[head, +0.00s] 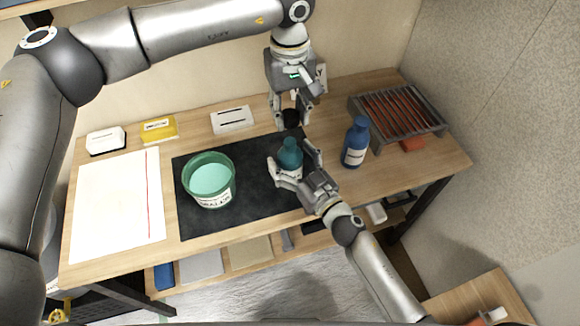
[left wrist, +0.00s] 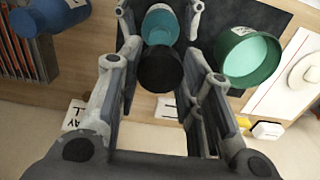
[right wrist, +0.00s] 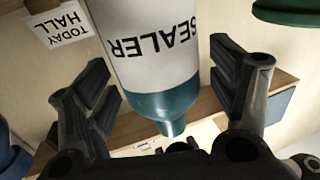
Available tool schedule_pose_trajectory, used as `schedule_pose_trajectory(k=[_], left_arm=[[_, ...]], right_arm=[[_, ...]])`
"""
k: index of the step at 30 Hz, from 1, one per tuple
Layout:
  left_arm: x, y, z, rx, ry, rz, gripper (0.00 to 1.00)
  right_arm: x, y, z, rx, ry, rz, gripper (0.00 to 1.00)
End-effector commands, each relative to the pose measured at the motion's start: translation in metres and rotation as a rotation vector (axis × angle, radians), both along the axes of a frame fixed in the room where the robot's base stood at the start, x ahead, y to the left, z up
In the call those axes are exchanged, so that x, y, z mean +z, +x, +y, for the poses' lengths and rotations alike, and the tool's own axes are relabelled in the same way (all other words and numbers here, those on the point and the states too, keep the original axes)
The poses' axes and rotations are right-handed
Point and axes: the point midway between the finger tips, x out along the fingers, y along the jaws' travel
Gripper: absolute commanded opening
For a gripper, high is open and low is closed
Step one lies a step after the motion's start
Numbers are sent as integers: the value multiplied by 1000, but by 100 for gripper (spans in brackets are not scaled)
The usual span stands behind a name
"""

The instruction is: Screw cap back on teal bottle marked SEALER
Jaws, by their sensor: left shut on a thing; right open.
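The teal bottle (head: 290,154) stands on the black mat's right part; its label reads SEALER in the right wrist view (right wrist: 155,55). My right gripper (head: 293,160) is open, with its fingers on either side of the bottle. My left gripper (head: 291,111) is shut on a black cap (head: 291,118), behind the bottle in the head view. In the left wrist view the cap (left wrist: 160,70) sits between the fingers, with the teal bottle (left wrist: 160,27) just past it. The cap is apart from the bottle's neck in the head view.
A green tub (head: 209,180) of pale teal stuff stands on the mat (head: 250,207). A blue bottle (head: 355,143) and a grey rack with red bars (head: 398,112) are at right. A paper sheet (head: 117,205), a yellow box (head: 159,129) and a white card (head: 232,120) lie left and back.

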Motion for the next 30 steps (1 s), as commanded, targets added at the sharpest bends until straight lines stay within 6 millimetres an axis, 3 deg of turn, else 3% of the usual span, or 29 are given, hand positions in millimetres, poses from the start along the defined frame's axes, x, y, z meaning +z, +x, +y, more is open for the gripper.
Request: schedule_pose_trajectory(k=[10, 26, 30], left_arm=[[0, 0, 0, 0, 0, 0, 25], [0, 0, 0, 0, 0, 0, 25], [-5, 0, 0, 0, 1, 1, 25]], right_arm=[[0, 2, 2, 0, 0, 0, 79], [0, 2, 1, 0, -1, 1, 11], [0, 2, 1, 0, -1, 0, 11]])
